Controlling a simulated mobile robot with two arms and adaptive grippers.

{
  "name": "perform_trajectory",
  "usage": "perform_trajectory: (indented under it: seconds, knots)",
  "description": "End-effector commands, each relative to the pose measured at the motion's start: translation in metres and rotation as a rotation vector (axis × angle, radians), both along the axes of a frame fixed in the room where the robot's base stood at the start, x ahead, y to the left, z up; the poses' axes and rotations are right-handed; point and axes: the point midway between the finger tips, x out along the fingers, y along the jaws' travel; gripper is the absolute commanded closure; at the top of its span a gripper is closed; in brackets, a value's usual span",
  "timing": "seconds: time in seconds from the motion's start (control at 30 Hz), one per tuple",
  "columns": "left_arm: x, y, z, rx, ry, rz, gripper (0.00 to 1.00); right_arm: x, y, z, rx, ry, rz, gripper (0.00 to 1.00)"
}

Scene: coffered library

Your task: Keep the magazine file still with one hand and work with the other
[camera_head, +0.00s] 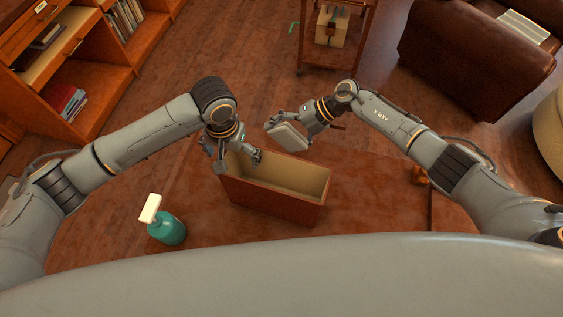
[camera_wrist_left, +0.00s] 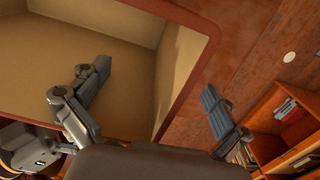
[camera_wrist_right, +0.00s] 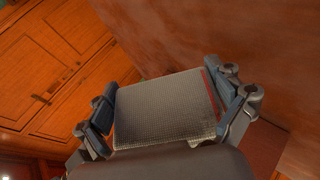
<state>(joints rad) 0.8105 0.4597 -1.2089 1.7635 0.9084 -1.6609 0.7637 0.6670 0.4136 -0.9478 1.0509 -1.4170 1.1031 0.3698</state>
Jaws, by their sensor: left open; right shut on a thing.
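The magazine file (camera_head: 272,206) is an open-topped reddish-brown box with a tan inside, standing on the table in front of me. My left gripper (camera_head: 238,162) is open at its left end. In the left wrist view, one finger is over the tan interior of the magazine file (camera_wrist_left: 172,75) and the other is outside the wall; contact is not clear. My right gripper (camera_head: 288,128) is shut on a grey block (camera_head: 289,138), held beyond the file's far side. In the right wrist view the grey block (camera_wrist_right: 165,108) has a woven-looking face and sits between both fingers.
A small orange-brown object (camera_head: 420,175) is near the right arm. Shelves (camera_head: 95,85), a cart (camera_head: 335,65) and a leather armchair (camera_head: 475,55) stand beyond.

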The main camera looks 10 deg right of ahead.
Motion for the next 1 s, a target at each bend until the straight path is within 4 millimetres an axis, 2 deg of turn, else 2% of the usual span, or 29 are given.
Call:
perform_trajectory:
  seconds: [0.13,0.23,0.7,0.83,1.0]
  knots:
    - [0.000,0.000,0.002,0.000,-0.001,0.000,0.00,0.000,0.000,0.000,0.000,0.000,0.000,0.38]
    - [0.001,-0.001,0.010,-0.002,-0.003,0.000,0.00,0.000,0.000,0.000,0.000,0.000,0.000,0.38]
    - [0.001,0.000,0.100,-0.001,-0.003,0.000,0.00,0.000,0.000,0.000,0.000,0.000,0.000,0.38]
    - [0.001,0.000,0.114,0.000,-0.001,-0.001,0.00,0.000,0.000,0.000,0.000,0.000,0.000,0.38]
    - [0.000,0.000,0.120,0.000,0.000,0.000,0.00,0.000,0.000,0.000,0.000,0.000,0.000,0.38]
